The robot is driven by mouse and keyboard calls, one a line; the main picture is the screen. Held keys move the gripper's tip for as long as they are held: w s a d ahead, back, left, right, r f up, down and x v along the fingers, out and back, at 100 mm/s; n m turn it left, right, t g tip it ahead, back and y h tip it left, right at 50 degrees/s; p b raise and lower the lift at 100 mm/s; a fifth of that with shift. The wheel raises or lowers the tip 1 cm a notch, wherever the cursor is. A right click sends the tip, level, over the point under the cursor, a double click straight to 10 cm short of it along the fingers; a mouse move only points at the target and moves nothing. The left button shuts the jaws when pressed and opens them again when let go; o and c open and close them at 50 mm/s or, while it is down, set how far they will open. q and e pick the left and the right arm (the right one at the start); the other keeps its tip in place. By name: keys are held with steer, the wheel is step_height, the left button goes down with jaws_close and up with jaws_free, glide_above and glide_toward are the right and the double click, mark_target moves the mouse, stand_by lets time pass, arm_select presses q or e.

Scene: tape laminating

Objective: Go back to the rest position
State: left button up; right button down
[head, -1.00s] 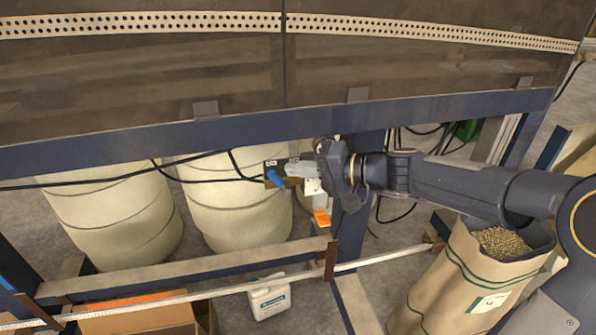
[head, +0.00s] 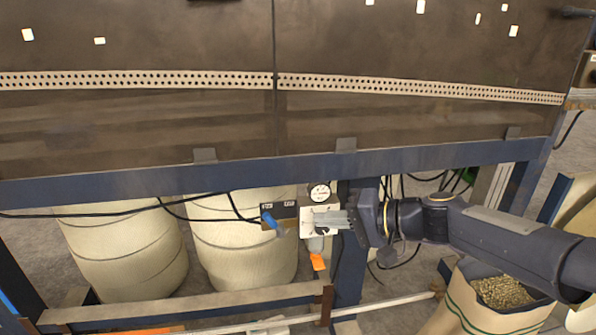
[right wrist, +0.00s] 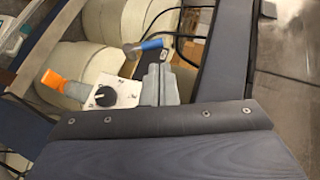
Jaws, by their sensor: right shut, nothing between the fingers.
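My right gripper (head: 322,220) reaches in from the right, below the table's blue front beam. Its grey fingers are shut and empty. They are in front of a small white panel (head: 306,228) with a round gauge (head: 319,192) above it. In the right wrist view the fingers (right wrist: 158,82) lie beside the white panel with a black knob (right wrist: 105,96). A blue-handled lever (head: 270,220) is just left of the fingertips, and an orange part (head: 317,262) hangs below the panel. I cannot tell whether the fingers touch the panel. My left gripper does not show.
The dark table (head: 150,125) with a perforated strip (head: 140,80) fills the upper view, with a blue beam (head: 110,180) along its front. Pale drums (head: 125,245) stand underneath. A sack of pellets (head: 470,310) is at lower right. Black cables hang nearby.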

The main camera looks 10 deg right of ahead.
steer(key=s+d+f+n+g+h, duration=0.1)
steer(key=s+d+f+h, duration=0.2)
steer(key=s, duration=0.5)
steer(key=s+d+f+h, duration=0.2)
steer(key=s+f, duration=0.3)
steer(key=s, duration=0.4)
steer(key=s+d+f+n+g+h, duration=0.1)
steer(key=s+d+f+h, duration=0.15)
steer(key=s, duration=0.55)
step_height(320, 180, up, 14)
steer(key=s+p, duration=0.1)
steer(key=p, duration=1.4)
steer(key=shift+d+f+h, duration=0.15)
steer(key=shift+f+h, duration=0.05)
steer(key=shift+h, duration=0.25)
steer(key=c, duration=2.1)
jaws_free()
